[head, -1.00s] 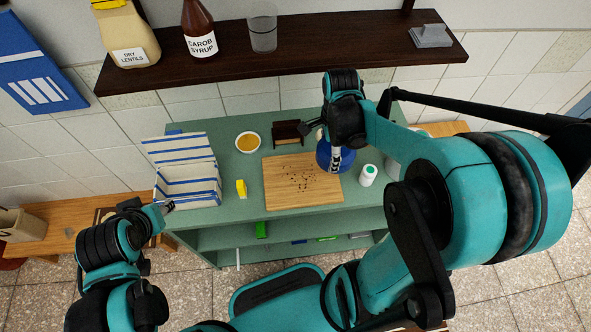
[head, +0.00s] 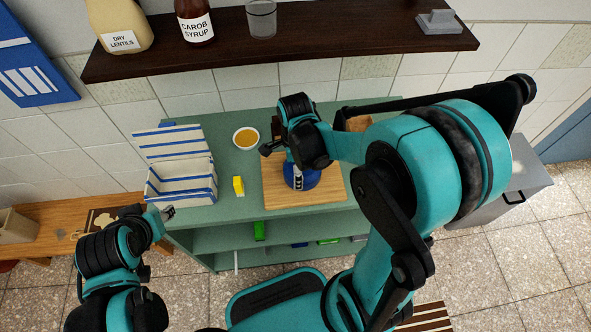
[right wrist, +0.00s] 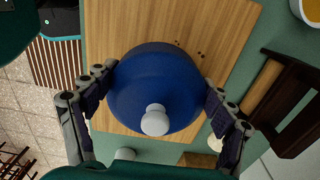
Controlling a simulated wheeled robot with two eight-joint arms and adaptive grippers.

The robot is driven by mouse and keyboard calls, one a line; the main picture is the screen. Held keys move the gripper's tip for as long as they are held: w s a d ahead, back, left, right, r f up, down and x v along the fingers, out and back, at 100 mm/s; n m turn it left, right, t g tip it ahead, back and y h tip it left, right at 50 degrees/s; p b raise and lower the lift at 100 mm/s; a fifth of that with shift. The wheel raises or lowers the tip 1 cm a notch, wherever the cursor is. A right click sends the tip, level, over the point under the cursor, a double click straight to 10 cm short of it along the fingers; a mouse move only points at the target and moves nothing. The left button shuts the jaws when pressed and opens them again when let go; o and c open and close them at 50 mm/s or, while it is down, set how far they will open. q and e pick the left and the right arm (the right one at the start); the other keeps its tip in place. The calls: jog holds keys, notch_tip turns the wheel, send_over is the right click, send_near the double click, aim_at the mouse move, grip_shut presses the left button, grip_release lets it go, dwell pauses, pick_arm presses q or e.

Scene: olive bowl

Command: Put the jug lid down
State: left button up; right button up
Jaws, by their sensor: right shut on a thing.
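The jug lid is a blue dome with a white knob (right wrist: 155,85). In the right wrist view it sits between the two fingers of my right gripper (right wrist: 161,80), which is shut on it. In the head view the lid (head: 302,180) is over the wooden cutting board (head: 330,194); I cannot tell whether it touches the board. My right gripper (head: 292,163) partly covers it from above. My left gripper (head: 168,212) is beside the front left of the green cabinet, apart from the lid; its jaw opening is too small to judge. I see no jug.
On the green cabinet top (head: 222,165) stand a blue-striped white box (head: 180,182), a yellow block (head: 238,186) and a bowl of orange contents (head: 246,138). A dark brown wooden item (right wrist: 285,105) is behind the board. A dark shelf (head: 330,42) hangs above. My right arm hides the cabinet's right side.

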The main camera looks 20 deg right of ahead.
jog(key=o, duration=1.1)
jog(key=shift+c, duration=0.2)
notch_tip(320, 180, up, 12)
jog(key=p, duration=0.5)
jog(key=s+r+n+t, duration=0.2)
jog(key=s+n+t, duration=0.1)
jog(key=n, duration=0.7)
jog(key=s+r+n+t, duration=0.3)
jog(key=n+t, duration=0.1)
jog(key=n, duration=0.7)
jog(key=shift+s+a+r, duration=0.15)
jog(key=shift+s+r, duration=0.05)
jog(key=shift+s, duration=0.15)
